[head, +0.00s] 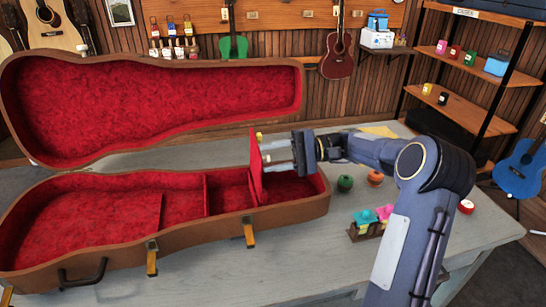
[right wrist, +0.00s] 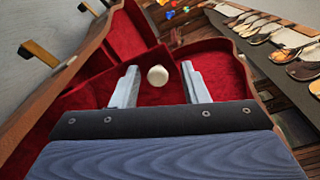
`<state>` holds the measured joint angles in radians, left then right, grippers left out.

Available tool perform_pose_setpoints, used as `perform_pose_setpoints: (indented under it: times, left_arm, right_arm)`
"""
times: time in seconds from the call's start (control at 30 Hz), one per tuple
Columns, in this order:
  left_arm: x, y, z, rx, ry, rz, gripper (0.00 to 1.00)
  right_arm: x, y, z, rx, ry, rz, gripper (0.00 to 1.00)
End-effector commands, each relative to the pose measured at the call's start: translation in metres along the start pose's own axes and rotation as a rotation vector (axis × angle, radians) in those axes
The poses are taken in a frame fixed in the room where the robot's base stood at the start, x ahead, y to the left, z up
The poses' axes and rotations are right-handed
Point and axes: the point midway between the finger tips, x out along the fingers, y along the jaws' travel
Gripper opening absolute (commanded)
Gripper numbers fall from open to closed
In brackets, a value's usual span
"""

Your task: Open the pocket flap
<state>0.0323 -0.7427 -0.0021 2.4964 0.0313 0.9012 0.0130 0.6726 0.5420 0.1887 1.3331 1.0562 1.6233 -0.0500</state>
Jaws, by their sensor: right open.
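An open brown ukulele case (head: 200,232) with red plush lining lies on the grey table. The red pocket flap (head: 257,172) stands up, nearly vertical, near the case's right end, with a small pale knob (head: 259,136) at its top. My right gripper (head: 264,157) is open beside the flap, on its right side. In the right wrist view the knob (right wrist: 157,76) shows between the two fingers of the right gripper (right wrist: 160,67), with clear gaps to both. Whether a finger touches the flap I cannot tell. My left gripper is not in view.
The raised case lid (head: 150,105) stands behind. Orange latches (head: 249,232) hang along the case's front. Green (head: 345,183) and orange (head: 375,177) round items and a small rack (head: 368,222) with colored pieces stand right of the case. The front of the table is clear.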

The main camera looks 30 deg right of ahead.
Motion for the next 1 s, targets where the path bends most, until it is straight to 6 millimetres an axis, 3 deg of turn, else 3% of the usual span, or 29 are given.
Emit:
perform_pose_setpoints:
  times: [0.43,0.6,0.83,1.0]
  left_arm:
    - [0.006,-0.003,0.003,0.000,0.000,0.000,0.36]
    - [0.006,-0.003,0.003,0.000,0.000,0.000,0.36]
    - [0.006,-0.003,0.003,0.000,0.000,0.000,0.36]
    - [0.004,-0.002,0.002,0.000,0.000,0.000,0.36]
  right_arm:
    - [-0.066,0.001,-0.001,0.001,0.002,0.000,0.41]
    - [-0.076,0.001,0.000,0.000,0.000,0.000,0.41]
    - [-0.077,0.000,0.000,0.001,0.000,0.000,0.41]
    - [-0.077,-0.005,0.010,-0.042,0.040,0.056,0.18]
